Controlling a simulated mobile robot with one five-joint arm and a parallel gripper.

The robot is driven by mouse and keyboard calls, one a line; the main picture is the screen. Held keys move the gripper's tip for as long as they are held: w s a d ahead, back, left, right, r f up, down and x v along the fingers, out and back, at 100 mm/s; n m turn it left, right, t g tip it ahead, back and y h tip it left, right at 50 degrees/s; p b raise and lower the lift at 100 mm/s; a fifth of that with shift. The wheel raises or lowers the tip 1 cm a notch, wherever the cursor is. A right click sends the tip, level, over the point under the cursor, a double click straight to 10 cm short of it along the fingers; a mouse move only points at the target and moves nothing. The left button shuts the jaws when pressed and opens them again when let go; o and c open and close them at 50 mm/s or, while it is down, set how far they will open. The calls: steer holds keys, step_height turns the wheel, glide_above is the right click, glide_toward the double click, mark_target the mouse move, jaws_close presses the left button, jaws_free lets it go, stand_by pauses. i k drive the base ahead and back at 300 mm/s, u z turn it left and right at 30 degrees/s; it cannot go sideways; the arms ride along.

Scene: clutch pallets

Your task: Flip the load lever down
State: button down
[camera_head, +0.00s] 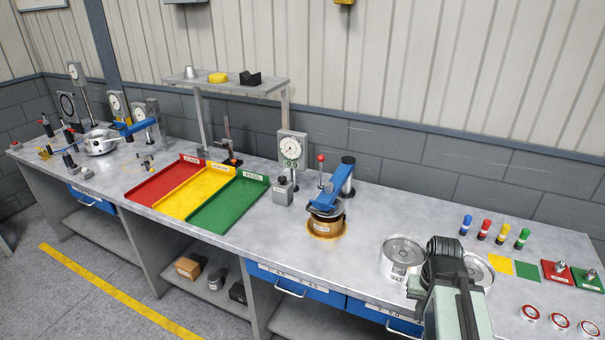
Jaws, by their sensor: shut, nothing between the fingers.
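A load lever (321,170) with a red ball knob stands upright at the middle of the bench. It is beside a blue press arm (333,194), which reaches over a dark and copper-coloured round part on a yellow-orange base (327,232). A dial gauge (291,149) on a post stands just left of the lever. My gripper (441,250) is at the dark end of my arm at the lower right, in front of two round metal pans. It is shut and empty, well to the right of the lever and apart from it. Its fingertips are hard to make out.
Red, yellow and green trays (228,207) lie to the left. Metal pans (402,254) stand by my arm. Several coloured pegs (484,228) stand at the right, with coloured pads and round parts nearby. Bare bench lies between the blue press arm and the pegs.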

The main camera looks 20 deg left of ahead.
mark_target(320, 158)
steer(key=u, duration=0.7)
steer(key=i, duration=0.95)
